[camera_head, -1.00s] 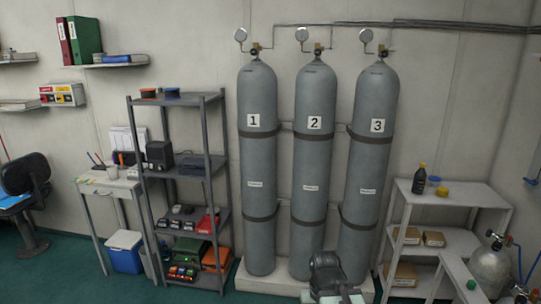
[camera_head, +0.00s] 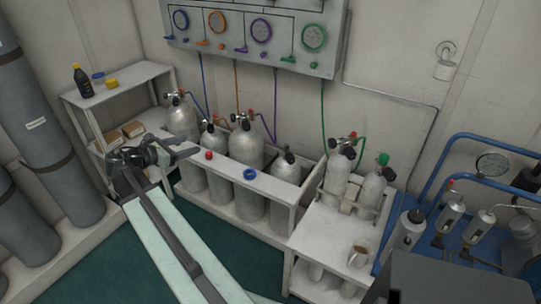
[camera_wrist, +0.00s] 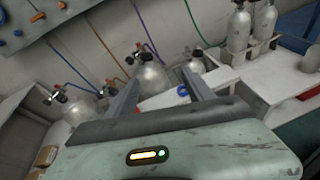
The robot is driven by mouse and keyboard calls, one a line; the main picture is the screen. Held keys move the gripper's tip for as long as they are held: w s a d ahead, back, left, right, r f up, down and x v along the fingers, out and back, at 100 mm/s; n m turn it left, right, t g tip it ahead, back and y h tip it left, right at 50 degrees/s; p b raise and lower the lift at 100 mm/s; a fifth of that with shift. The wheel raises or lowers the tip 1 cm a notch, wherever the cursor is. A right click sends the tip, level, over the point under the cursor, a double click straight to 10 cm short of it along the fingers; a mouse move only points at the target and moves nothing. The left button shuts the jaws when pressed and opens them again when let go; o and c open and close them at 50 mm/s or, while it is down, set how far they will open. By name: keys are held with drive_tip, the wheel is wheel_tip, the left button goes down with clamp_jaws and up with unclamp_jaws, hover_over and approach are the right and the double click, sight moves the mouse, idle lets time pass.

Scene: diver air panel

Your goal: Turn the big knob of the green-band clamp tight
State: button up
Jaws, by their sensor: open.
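I cannot make out a clamp with a green band for certain. A small green part shows at the valve of the left cylinder (camera_head: 337,180) in the rack on the white bench, beside a red knob (camera_head: 354,135). The right cylinder (camera_head: 371,192) there has a green knob (camera_head: 383,159) on top. These cylinders stand at the top right of the wrist view (camera_wrist: 239,28). My gripper (camera_head: 186,144) is open and empty, left of that bench, in front of the long cylinder row. Its two fingers show spread in the wrist view (camera_wrist: 162,80).
Several silver cylinders (camera_head: 246,146) stand behind a white rail carrying a red ring (camera_head: 209,155) and a blue ring (camera_head: 250,174). A gauge panel (camera_head: 335,62) hangs above, with coloured hoses. A mug (camera_head: 360,254) stands on the bench. Blue pipes (camera_head: 470,150) are at right.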

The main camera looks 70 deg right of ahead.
drive_tip(key=s+d+f+m+g+b, duration=0.2)
drive_tip(key=s+d+g+b, duration=0.3)
drive_tip(key=s+d, duration=0.95)
drive_tip(key=m+g+y+b, duration=0.3)
drive_tip(key=m+g+b, duration=0.1)
drive_tip(key=g+b, duration=0.15)
approach(329, 144)
drive_tip(key=s, duration=0.1)
drive_tip(key=shift+t, duration=0.25)
drive_tip(key=x, duration=0.7)
drive_tip(key=shift+s+d+r, duration=0.2)
drive_tip(key=shift+d, duration=0.1)
clamp_jaws()
drive_tip(key=m, duration=0.3)
drive_tip(key=shift+m, duration=0.4)
